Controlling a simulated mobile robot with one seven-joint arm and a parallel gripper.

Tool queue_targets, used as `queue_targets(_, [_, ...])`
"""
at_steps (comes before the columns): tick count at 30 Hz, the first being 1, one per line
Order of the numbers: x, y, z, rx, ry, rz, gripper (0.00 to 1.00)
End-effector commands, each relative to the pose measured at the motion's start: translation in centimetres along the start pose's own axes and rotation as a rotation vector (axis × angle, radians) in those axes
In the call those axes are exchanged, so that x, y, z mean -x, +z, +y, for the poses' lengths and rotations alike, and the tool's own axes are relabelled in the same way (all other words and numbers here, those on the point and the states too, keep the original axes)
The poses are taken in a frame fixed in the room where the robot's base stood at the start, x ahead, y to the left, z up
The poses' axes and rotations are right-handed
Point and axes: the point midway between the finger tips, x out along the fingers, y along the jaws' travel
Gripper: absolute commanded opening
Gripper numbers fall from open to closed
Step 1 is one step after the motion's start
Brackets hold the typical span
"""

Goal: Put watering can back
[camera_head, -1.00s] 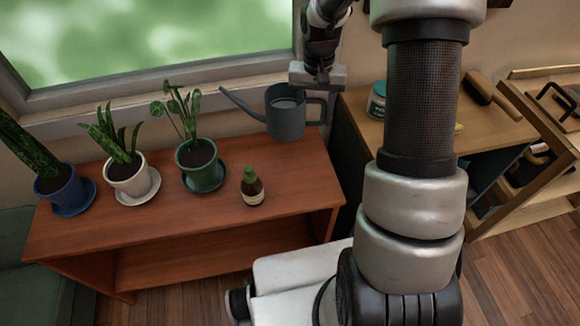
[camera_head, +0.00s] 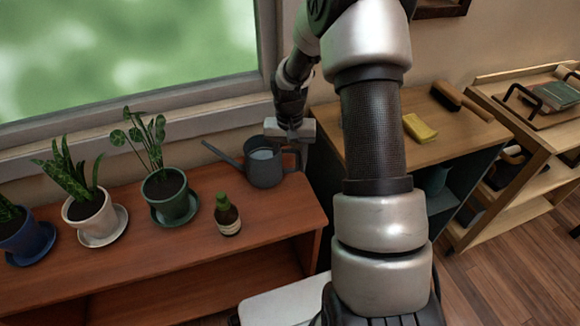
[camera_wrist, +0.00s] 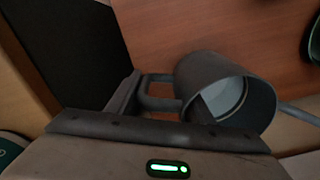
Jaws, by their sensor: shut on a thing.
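The dark grey watering can (camera_head: 262,170) is upright at the right rear of the reddish-brown plant table (camera_head: 140,275), its spout pointing left. Its base is at or just above the tabletop; I cannot tell whether it touches. My gripper (camera_head: 294,139) is shut on the can's handle, on the can's right side. In the wrist view the can (camera_wrist: 222,85) shows from above with its open mouth, and my gripper (camera_wrist: 140,100) is at its looped handle. The fingertips are partly hidden.
Left of the can are a dark bottle (camera_head: 228,217), a green-potted plant (camera_head: 170,197), a white-potted plant (camera_head: 92,216) and a blue pot (camera_head: 28,241). On the right, a cabinet (camera_head: 440,148) bears a yellow sponge (camera_head: 420,128) and a brush (camera_head: 460,100). A window is behind.

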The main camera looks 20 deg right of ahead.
Motion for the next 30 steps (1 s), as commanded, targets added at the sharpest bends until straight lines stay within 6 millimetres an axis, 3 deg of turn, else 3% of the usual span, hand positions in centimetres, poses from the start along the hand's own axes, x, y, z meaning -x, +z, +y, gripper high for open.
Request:
queue_targets(2, [-0.9,-0.1,-0.1,0.000,-0.002,0.002,0.00])
queue_targets(14, [-1.3,-0.1,-0.1,0.000,-0.002,0.003,0.00])
queue_targets(15, [-1.3,0.0,0.0,0.000,-0.001,0.001,0.54])
queue_targets(17, [-1.3,0.0,0.0,0.000,-0.001,0.000,0.64])
queue_targets(26, [-1.2,0.0,0.0,0.000,-0.001,0.001,0.66])
queue_targets(30, [-0.1,-0.1,0.0,0.000,-0.001,0.002,0.66])
